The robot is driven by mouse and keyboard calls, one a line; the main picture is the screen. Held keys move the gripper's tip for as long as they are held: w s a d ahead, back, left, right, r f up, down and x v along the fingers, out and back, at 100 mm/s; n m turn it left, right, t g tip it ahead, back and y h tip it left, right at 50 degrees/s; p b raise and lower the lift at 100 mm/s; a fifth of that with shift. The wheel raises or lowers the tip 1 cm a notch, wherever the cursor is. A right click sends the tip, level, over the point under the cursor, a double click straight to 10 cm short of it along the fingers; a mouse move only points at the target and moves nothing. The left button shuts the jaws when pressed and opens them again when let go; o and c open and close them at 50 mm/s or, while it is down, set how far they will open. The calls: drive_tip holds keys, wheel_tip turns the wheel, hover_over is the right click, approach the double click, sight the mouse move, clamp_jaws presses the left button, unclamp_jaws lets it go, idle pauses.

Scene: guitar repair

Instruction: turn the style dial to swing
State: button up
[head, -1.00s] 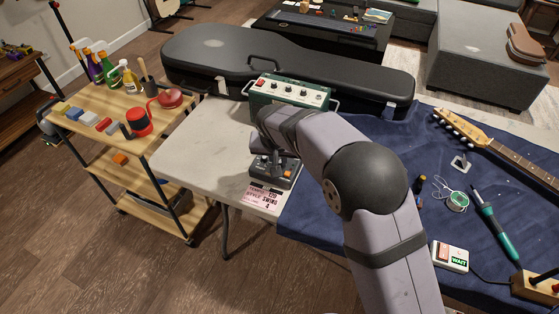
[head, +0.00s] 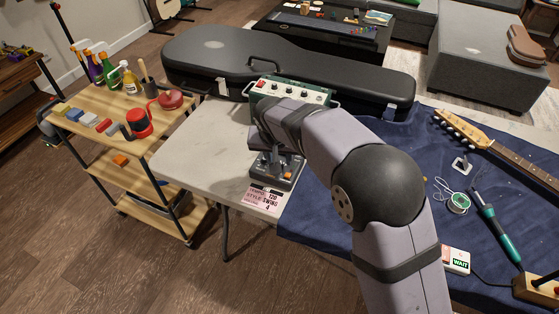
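A small dark grey device (head: 287,182) with an orange button (head: 290,172) stands on the pale table's front part. A pink card (head: 262,198) at its near side reads tempo 120, style swing, and a 4 below. My gripper (head: 268,166) is pointed down over the left and back part of this device. My wrist and the small size hide its fingertips, so I cannot tell whether they are open or touch a knob. The style dial itself cannot be made out, nor its setting. A green box with a row of knobs (head: 292,91) stands behind my wrist.
A black guitar case (head: 215,60) lies behind the green box. A blue cloth (head: 320,215) to the right holds a guitar neck (head: 520,165), solder spool (head: 458,203), soldering iron (head: 497,228) and a white box reading WAIT (head: 457,261). A wooden cart (head: 95,152) stands left.

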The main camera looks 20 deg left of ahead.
sight(278, 177)
drive_tip(key=v, duration=0.4)
idle(0.4)
drive_tip(key=s+d+r+m+g+h+p, duration=0.1)
drive_tip(key=s+d+r+p, duration=0.15)
drive_tip(key=d, duration=0.95)
drive_tip(key=s+d+r+m+g+h+p, duration=0.1)
drive_tip(key=d+r+p, duration=0.15)
drive_tip(key=d, duration=0.95)
drive_tip(key=s+d+m+g+p, duration=0.15)
drive_tip(key=s+d+p, duration=0.35)
drive_tip(key=s+d, duration=1)
wheel_tip(278, 177, down, 18)
drive_tip(key=a+b, duration=0.1)
drive_tip(key=b, duration=1.5)
drive_tip(key=shift+s+a+r+g+y+b, duration=0.25)
drive_tip(key=shift+s+g+y+b, duration=0.1)
drive_tip(key=shift+s+y, duration=0.1)
